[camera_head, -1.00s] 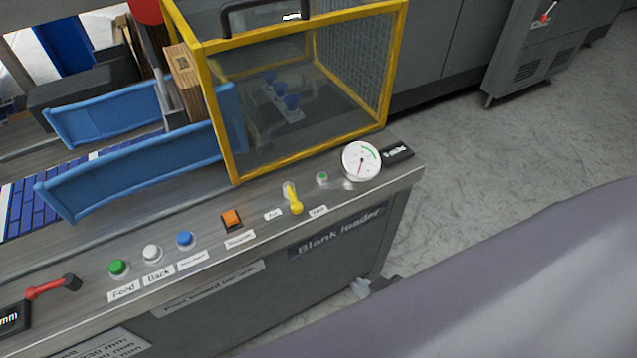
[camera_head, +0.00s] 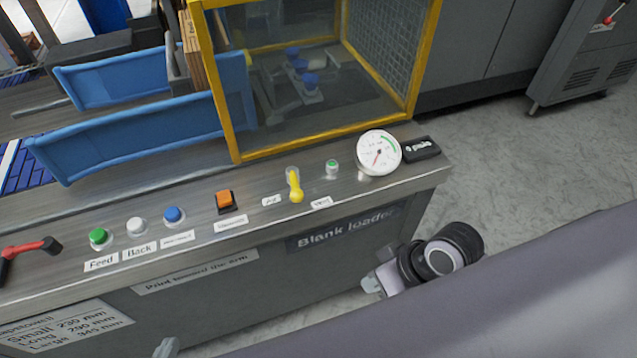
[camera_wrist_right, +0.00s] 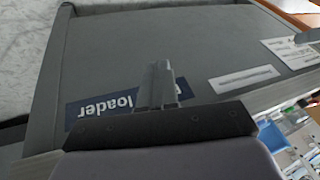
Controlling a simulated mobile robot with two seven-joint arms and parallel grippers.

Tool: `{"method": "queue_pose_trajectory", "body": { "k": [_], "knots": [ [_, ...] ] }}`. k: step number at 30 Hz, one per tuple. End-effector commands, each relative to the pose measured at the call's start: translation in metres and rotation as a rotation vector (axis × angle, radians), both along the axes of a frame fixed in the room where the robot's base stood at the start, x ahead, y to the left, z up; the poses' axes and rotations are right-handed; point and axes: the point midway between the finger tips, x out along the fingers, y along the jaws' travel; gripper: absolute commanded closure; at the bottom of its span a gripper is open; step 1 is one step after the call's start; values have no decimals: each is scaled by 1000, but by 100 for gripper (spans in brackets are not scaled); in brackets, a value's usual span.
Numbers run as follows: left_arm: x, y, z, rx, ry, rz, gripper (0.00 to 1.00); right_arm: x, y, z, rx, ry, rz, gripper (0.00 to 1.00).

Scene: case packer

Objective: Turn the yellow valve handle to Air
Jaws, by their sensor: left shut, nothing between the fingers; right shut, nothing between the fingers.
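The yellow valve handle (camera_head: 295,187) stands on the metal top of the console, its rounded end toward the front edge. A small label, seemingly "Air" (camera_head: 271,200), lies to its left, and another label (camera_head: 321,202), hard to read, to its right. My right gripper (camera_head: 371,285) is shut and empty, in front of the console, lower and to the right of the handle. In the right wrist view its fingers (camera_wrist_right: 157,86) are together before the "Blank loader" plate (camera_wrist_right: 100,106). My left gripper (camera_head: 166,347) shows only its tip at the bottom edge, shut, far from the handle.
A pressure gauge (camera_head: 379,153) and a green button (camera_head: 332,168) sit right of the valve. An orange switch (camera_head: 225,200) and blue, white and green buttons are to the left. A yellow-framed guard (camera_head: 232,140) rises behind. Open floor lies to the right.

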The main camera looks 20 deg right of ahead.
Motion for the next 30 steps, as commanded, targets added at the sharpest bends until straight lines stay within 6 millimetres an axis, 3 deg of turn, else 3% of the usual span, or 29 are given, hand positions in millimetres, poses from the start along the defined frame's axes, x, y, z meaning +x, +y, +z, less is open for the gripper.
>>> {"method": "queue_pose_trajectory", "body": {
  "k": [7,14,24,30],
  "knots": [
    [4,0,1,-3,-14,0,100,28,2,5,160,129,57,100],
    [4,0,1,-3,-15,1,100,64,-10,28,326,226,33,100],
    [3,1,-2,-1,-10,2,100,128,-49,98,604,319,-91,100],
    [3,1,-3,0,-8,3,100,153,-70,138,735,337,-150,100]
  ]
}}
